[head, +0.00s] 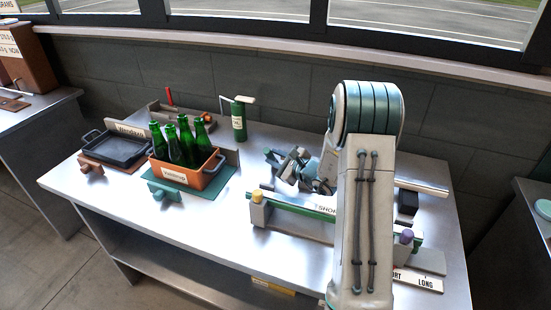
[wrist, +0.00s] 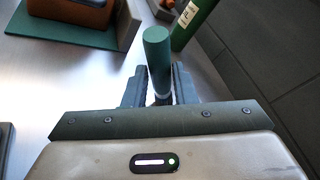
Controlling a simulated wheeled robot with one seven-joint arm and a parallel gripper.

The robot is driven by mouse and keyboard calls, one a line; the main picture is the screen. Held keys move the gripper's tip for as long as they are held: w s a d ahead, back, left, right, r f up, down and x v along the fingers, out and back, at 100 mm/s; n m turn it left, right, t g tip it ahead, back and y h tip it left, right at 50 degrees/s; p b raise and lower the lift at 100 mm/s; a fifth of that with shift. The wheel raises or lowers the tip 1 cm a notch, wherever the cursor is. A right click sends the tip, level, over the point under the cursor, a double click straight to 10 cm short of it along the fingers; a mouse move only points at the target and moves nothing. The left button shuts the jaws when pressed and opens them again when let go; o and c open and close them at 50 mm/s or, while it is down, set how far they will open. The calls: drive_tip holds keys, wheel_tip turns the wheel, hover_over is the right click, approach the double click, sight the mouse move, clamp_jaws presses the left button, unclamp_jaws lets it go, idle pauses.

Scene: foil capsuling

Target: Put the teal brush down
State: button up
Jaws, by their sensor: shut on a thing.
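My gripper (wrist: 160,88) is shut on the teal brush (wrist: 157,50), whose thick round teal end stands up between the fingers in the wrist view. Its lower end is hidden by the fingers and the gripper body. In the head view my gripper (head: 290,162) is over the middle of the steel bench (head: 225,215), partly behind my arm. I cannot tell from these views whether the brush touches the bench. A green labelled cylinder (head: 238,122) stands behind and to the left; it also shows in the wrist view (wrist: 190,22).
An orange crate (head: 190,178) of green bottles (head: 182,145) sits on a green mat (head: 210,197). A dark tray (head: 117,148) is at left. A rail fixture (head: 293,222) with yellow and purple knobs lies in front of my gripper. The front left bench is clear.

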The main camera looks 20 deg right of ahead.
drive_tip(key=shift+f, duration=0.15)
drive_tip(key=o, duration=1)
drive_tip(key=shift+r, duration=0.25)
drive_tip(key=shift+s+d, duration=0.2)
drive_tip(key=shift+s, duration=0.1)
drive_tip(key=b+v, duration=0.1)
drive_tip(key=v, duration=1)
drive_tip(key=shift+s+r+b, duration=0.1)
drive_tip(key=shift+s+b, duration=0.05)
drive_tip(key=shift+b, duration=0.2)
